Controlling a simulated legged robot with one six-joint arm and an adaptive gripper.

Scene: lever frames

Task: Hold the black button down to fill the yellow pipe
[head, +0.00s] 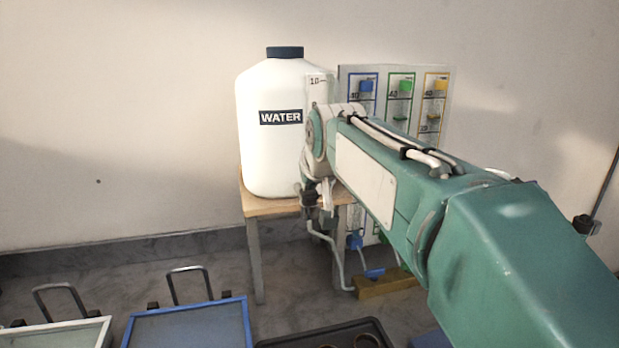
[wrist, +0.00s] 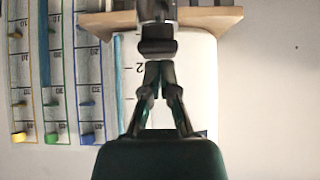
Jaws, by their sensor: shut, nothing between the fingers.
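The yellow pipe (head: 432,118) is the yellow-outlined scale column at the right of the white panel, with a yellow marker near its top. In the wrist view the panel appears upside down, with the yellow marker (wrist: 19,137) at lower left. My gripper (head: 312,198) points down in front of the white water jug and the wooden stand's edge. In the wrist view its fingers (wrist: 157,42) are closed together and empty. My arm hides the panel's lower right.
The white water jug (head: 270,150) stands on a wooden stand (head: 262,207) by the wall. A brown block (head: 388,284) lies on the floor below the panel. A blue-rimmed tray (head: 190,310), a pale tray (head: 60,333) and a black tray (head: 290,338) are in front.

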